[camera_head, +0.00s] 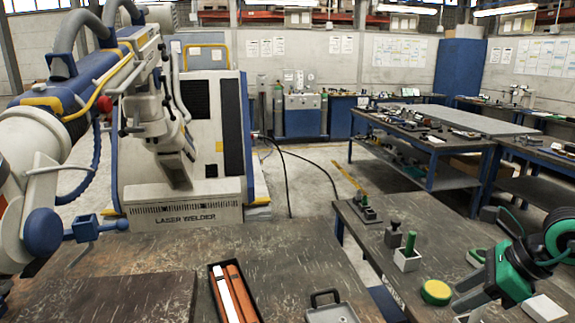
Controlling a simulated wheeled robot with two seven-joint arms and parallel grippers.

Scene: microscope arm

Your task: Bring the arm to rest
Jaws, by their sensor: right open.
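A large white and blue jointed arm (75,95) with hoses fills the left side, in front of the machine marked LASER WELDER (185,215). A grey head with knobs (150,110) hangs at its right end, over the machine's front. A blue handle-like piece (95,228) sticks out below the arm, beside a blue joint. My right gripper (468,297), at the end of a green and black arm, is open at the lower right, over the right bench and far from the white and blue arm. I do not see my left gripper.
The right bench (380,245) carries a green-handled tool (409,245), a yellow-green round pad (436,291) and small blocks. Cables cross the floor behind.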

